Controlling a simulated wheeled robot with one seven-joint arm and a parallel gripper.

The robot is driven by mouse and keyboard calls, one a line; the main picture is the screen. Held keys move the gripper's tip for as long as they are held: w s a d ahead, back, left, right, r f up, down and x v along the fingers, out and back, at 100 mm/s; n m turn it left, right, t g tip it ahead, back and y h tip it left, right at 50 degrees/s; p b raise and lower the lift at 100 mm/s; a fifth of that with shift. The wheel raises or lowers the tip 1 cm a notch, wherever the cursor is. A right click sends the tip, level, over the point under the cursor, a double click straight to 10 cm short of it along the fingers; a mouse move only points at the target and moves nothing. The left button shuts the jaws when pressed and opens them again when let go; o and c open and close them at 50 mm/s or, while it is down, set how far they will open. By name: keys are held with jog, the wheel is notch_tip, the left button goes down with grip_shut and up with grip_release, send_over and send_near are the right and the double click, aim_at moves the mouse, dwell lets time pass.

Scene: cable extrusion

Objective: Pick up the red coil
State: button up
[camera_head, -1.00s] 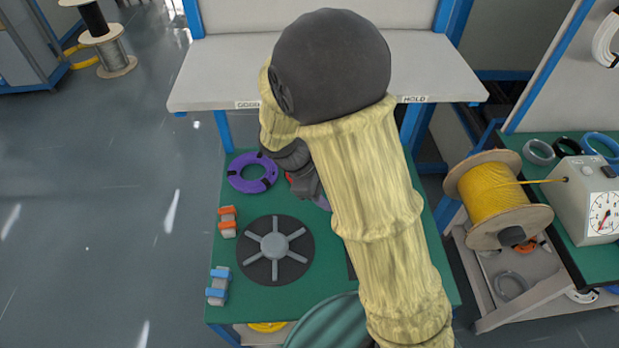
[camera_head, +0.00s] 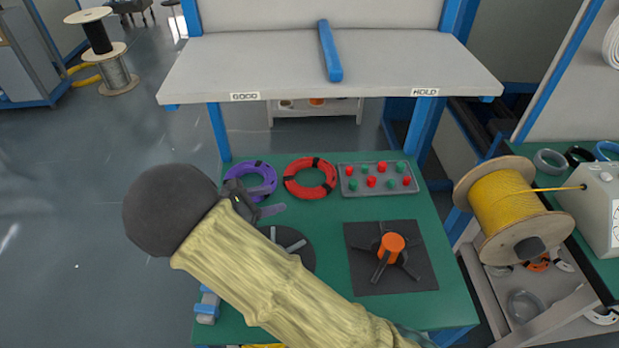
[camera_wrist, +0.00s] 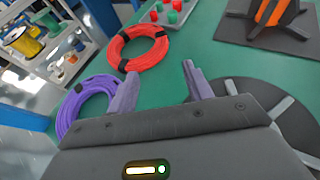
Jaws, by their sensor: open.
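The red coil (camera_head: 310,178), with black bands around it, lies flat on the green table in the head view, between the purple coil and the grey tray. It also shows in the wrist view (camera_wrist: 123,52), just beyond my gripper's fingers. My gripper (camera_head: 272,201) is open and empty, to the left of and nearer than the red coil. In the wrist view its fingers (camera_wrist: 160,88) stand apart with bare green table between them. The purple coil (camera_head: 236,170) lies left of the red coil, partly behind my gripper.
A grey tray (camera_head: 357,195) of red and green pieces stands right of the red coil. A black mat with an orange-hubbed spider (camera_head: 391,245) lies nearer. A dark disc with grey spokes (camera_head: 296,242) is partly under my arm. A shelf (camera_head: 385,70) with a blue bar overhangs the table's back.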

send_near(323, 188)
jog(key=x, duration=0.3)
jog(key=shift+w+d+f+b, duration=0.1)
jog(key=shift+w+f+b, duration=0.05)
jog(key=shift+b, duration=0.15)
jog(key=shift+x, duration=2.65)
grip_shut()
